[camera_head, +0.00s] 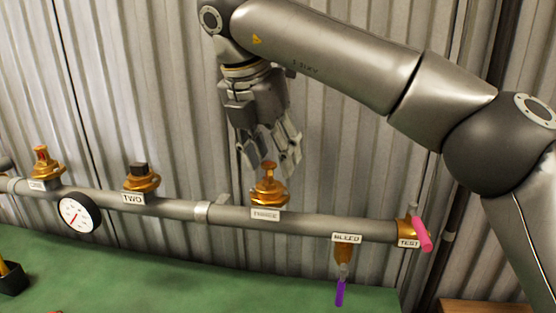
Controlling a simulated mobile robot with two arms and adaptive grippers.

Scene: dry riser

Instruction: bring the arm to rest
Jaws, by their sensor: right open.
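My right arm comes in from the right and bends over at the top. Its gripper (268,163) points down just above the brass valve labelled THREE (268,191). My left gripper is not in view.
A grey pipe (330,226) runs across, bearing valve ONE (46,166), valve TWO (142,180), a gauge (78,212), a BLEED valve with a purple handle (340,292) and a TEST fitting with a pink handle (421,234). Corrugated wall behind; green surface (180,275) below.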

